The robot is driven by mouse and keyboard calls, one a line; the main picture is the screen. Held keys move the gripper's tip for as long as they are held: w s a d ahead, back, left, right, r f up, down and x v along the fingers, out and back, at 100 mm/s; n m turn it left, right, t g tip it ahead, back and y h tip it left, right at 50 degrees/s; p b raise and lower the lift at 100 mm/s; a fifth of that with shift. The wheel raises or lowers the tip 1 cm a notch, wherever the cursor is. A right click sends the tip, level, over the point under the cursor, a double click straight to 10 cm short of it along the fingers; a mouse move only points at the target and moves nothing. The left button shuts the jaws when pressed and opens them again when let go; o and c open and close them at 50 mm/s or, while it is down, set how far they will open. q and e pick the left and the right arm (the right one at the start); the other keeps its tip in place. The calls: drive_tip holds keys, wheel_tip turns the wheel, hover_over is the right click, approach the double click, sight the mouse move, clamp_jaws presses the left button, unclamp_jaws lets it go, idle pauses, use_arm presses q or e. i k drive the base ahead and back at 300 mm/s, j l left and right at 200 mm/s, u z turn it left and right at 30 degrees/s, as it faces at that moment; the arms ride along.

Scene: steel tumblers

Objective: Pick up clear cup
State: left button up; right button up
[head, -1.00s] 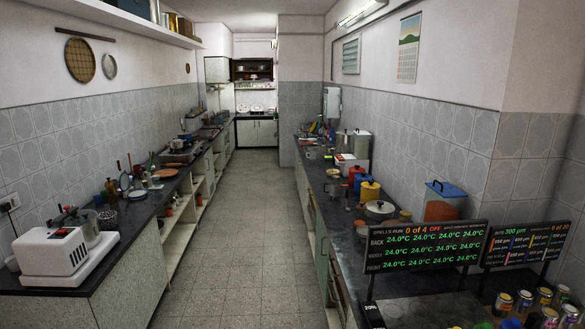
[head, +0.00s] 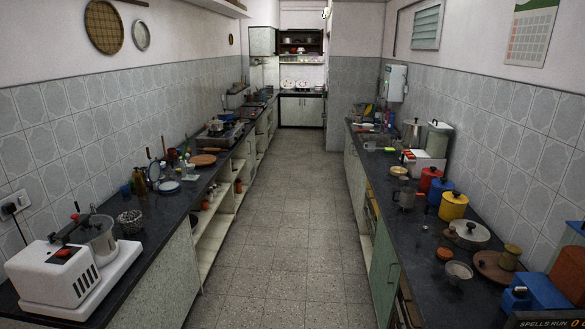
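I cannot make out a clear cup for certain. A small see-through-looking vessel (head: 406,198) stands on the right counter, left of the colored canisters; it is too small to tell what it is. A grey metal bowl (head: 458,271) sits nearer on the same counter. Neither of my grippers is in view, so their state does not show.
The left counter (head: 150,222) holds a white appliance (head: 75,270) and several dishes. The tiled aisle floor (head: 275,230) between them is clear.

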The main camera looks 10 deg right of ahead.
sight(370, 147)
drive_tip(key=i+z, duration=0.15)
drive_tip(key=i, duration=1)
drive_tip(key=i+j+z, duration=0.1)
drive_tip(key=i, duration=1)
drive_tip(key=i+z, duration=0.1)
drive_tip(key=i, duration=2.15)
drive_tip(key=i+z, duration=0.1)
drive_tip(key=i, duration=0.65)
drive_tip(key=i+j+z, duration=0.1)
drive_tip(key=i, duration=0.6)
drive_tip(key=j, duration=0.1)
